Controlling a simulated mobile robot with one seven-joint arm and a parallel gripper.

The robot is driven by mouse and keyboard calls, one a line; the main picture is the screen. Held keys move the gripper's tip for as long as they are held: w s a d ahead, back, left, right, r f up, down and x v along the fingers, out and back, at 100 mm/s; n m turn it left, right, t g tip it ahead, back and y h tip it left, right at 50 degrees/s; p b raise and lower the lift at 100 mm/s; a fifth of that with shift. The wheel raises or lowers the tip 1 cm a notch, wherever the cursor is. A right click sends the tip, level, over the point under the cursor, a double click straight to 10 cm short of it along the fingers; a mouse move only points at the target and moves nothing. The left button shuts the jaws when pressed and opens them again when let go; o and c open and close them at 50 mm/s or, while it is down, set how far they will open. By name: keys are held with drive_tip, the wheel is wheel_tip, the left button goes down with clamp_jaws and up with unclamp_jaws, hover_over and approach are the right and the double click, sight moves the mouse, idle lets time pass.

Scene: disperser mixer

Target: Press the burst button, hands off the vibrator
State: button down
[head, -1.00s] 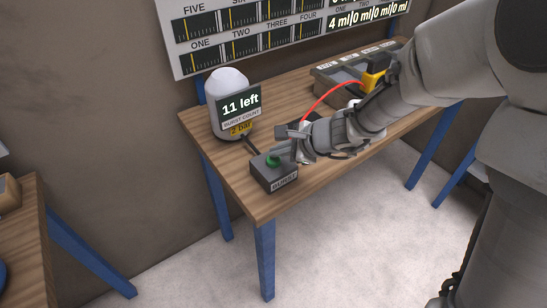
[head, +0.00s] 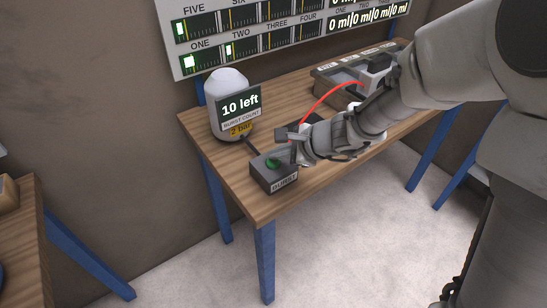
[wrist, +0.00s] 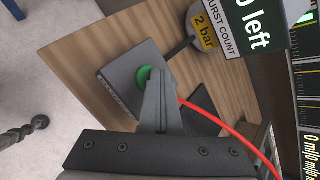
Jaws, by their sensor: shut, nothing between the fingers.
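The green burst button (head: 272,163) sits on top of a grey box (head: 287,184) with a white label, at the front left of the wooden table. It also shows in the wrist view as a green disc (wrist: 144,76), partly covered by my fingertips. My gripper (head: 291,153) is shut and empty. In the wrist view the shut fingertips (wrist: 156,74) overlap the button's edge; I cannot tell whether they touch it. I cannot clearly identify the vibrator.
A white bottle (head: 229,87) with a "10 left" burst count display and a "2 bar" tag stands behind the box. A red hose (head: 325,98) arches to a grey tray (head: 327,86) holding a grey-white block (head: 374,65). The wall panel (head: 250,45) shows several gauges.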

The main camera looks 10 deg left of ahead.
drive_tip(key=shift+r+p, duration=0.75)
drive_tip(key=shift+r, duration=0.15)
drive_tip(key=shift+r, duration=0.1)
wheel_tip(320, 180, up, 5)
drive_tip(key=p, duration=0.4)
idle(0.5)
wheel_tip(320, 180, up, 5)
drive_tip(key=n, duration=0.3)
hover_over(278, 163)
drive_tip(key=s+d, duration=0.2)
drive_tip(key=s+d+r+n+h+p, duration=0.1)
drive_tip(key=s+d+r+n, duration=0.4)
drive_tip(key=d, duration=0.1)
drive_tip(key=s+d+r+n+h+p, duration=0.1)
drive_tip(key=s+d+r+n+h, duration=0.1)
drive_tip(key=s+d, duration=0.4)
drive_tip(key=s+d+r+n+t+h, duration=0.1)
drive_tip(key=s+d+r+n+h, duration=0.2)
drive_tip(key=d, duration=0.8)
drive_tip(key=s+n+h, duration=0.1)
drive_tip(key=s+h, duration=0.1)
drive_tip(key=shift+s+d+r+n+p, duration=0.15)
drive_tip(key=shift+s+d+n+p, duration=0.2)
drive_tip(key=shift+s+d+n, duration=0.05)
